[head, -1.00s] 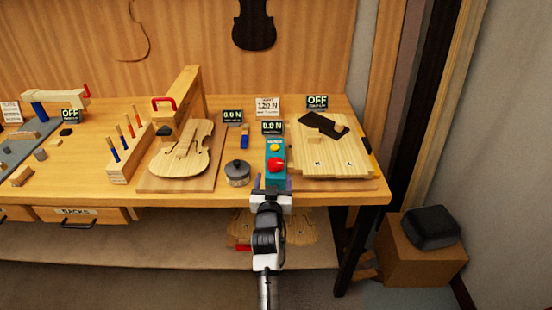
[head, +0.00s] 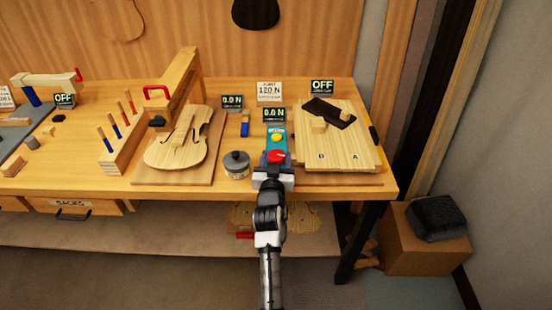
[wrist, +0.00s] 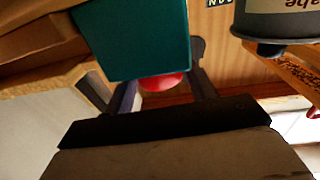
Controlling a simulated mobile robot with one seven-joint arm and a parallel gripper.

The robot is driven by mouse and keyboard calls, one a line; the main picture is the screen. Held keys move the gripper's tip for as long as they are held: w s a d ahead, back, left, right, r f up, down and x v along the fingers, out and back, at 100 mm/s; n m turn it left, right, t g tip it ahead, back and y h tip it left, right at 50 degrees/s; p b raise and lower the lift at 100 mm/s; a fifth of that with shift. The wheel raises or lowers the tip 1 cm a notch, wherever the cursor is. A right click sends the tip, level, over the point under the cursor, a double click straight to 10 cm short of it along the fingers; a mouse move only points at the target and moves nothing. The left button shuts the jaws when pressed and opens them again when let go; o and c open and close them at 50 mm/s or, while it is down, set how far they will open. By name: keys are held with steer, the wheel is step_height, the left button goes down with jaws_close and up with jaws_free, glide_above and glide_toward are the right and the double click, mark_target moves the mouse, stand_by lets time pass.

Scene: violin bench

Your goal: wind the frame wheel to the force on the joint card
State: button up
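The joint card (head: 269,92) stands at the back of the bench and reads 120 N. In front of it a small display (head: 274,115) reads 0.0 N. Below that is a teal box (head: 268,132) with a yellow button (head: 277,137) and a round red knob (head: 277,156); I cannot tell if the knob is the frame wheel. My gripper (head: 275,164) is at the box's near end, fingers apart. In the wrist view the teal box (wrist: 135,40) hides part of the red knob (wrist: 162,82), which shows between my open fingers (wrist: 160,92). Contact is unclear.
A grey round tin (head: 236,166) stands close left of my gripper. A wooden board (head: 350,150) with a dark piece lies to the right. Further left are a violin plate (head: 178,145), a wooden arm with a red handle (head: 157,92), and another 0.0 N display (head: 232,102).

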steer(key=c, duration=0.6)
steer(key=shift+a+f+b, duration=0.15)
steer(key=shift+f+b, duration=0.15)
steer(key=shift+b, duration=0.95)
steer(key=shift+w+a+m+h+b, duration=0.1)
steer(key=shift+m+h+b, duration=0.4)
steer(key=shift+b, duration=0.75)
steer(key=m+h+b, duration=0.1)
steer(key=b, duration=0.2)
steer(key=m+g+h+b, duration=0.1)
steer(key=h+b, duration=0.1)
steer(key=b, duration=0.1)
steer(key=shift+a+h, duration=0.15)
steer(key=shift+h, duration=0.15)
steer(key=shift+r+m+g+h+b, duration=0.35)
steer(key=shift+m+h+b, duration=0.25)
steer(key=shift+h+b, duration=0.35)
steer(key=o, duration=1)
